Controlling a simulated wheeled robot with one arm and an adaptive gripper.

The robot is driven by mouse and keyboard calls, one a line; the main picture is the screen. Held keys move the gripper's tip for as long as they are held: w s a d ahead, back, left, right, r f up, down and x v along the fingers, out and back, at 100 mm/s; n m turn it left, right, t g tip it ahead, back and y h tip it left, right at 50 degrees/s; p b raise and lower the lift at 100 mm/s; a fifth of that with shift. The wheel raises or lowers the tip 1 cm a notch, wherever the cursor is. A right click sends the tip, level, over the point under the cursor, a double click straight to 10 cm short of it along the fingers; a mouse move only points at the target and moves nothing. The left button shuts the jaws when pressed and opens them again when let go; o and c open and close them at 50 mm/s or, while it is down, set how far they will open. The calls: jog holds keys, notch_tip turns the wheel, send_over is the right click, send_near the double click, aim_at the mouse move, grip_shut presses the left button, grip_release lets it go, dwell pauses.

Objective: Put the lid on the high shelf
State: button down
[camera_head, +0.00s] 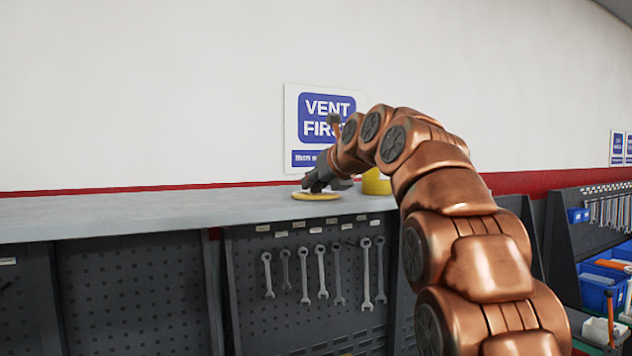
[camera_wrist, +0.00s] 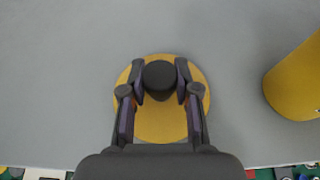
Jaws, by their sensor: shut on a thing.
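The lid (camera_head: 316,196) is a flat yellow disc, at the top of the grey shelf (camera_head: 120,209) in the head view. In the wrist view the lid (camera_wrist: 160,128) has a dark round knob (camera_wrist: 159,79) at its middle. My gripper (camera_wrist: 160,82) is shut on that knob, one finger on each side. In the head view my gripper (camera_head: 320,182) points down over the lid from the arm's end. The lid lies flat at the shelf surface; I cannot tell whether it touches or hovers slightly above.
A yellow cylinder (camera_head: 376,182) stands on the shelf right of the lid, partly behind my arm; it also shows in the wrist view (camera_wrist: 300,80). Several wrenches (camera_head: 322,272) hang below the shelf. The shelf left of the lid is clear. A wall sign (camera_head: 318,105) is behind.

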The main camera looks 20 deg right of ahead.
jog(key=c, duration=0.8)
grip_release()
jog(key=shift+c, duration=0.2)
jog(key=b+v, duration=0.2)
jog(key=v, duration=1)
jog(key=shift+b, duration=0.4)
jog(key=shift+r, duration=0.15)
